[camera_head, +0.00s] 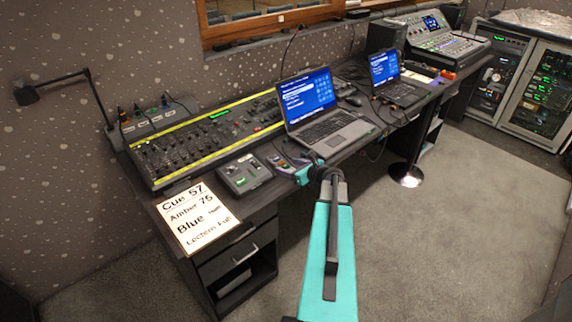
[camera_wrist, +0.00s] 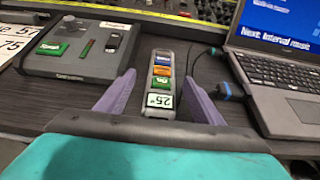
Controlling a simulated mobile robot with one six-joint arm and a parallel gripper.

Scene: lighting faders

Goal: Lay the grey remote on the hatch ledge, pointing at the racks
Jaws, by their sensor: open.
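The grey remote (camera_wrist: 163,103) lies on the desk in the wrist view. It has blue, orange and green buttons and a white label reading 25 at its near end. My gripper (camera_wrist: 160,77) is open, with its purple fingers on either side of the remote; I cannot tell whether they touch it. In the head view my gripper (camera_head: 292,170) is at the desk's front edge and the remote is hard to make out there. The hatch ledge (camera_head: 262,38) runs below the wooden-framed window at the back. The racks (camera_head: 530,82) stand at the far right.
A laptop (camera_head: 322,125) with a cable stands right of the remote, and a small grey control box (camera_head: 243,175) stands left. Behind them is a long fader console (camera_head: 205,138). A second laptop (camera_head: 395,82) sits farther right. The floor (camera_head: 440,215) ahead is clear.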

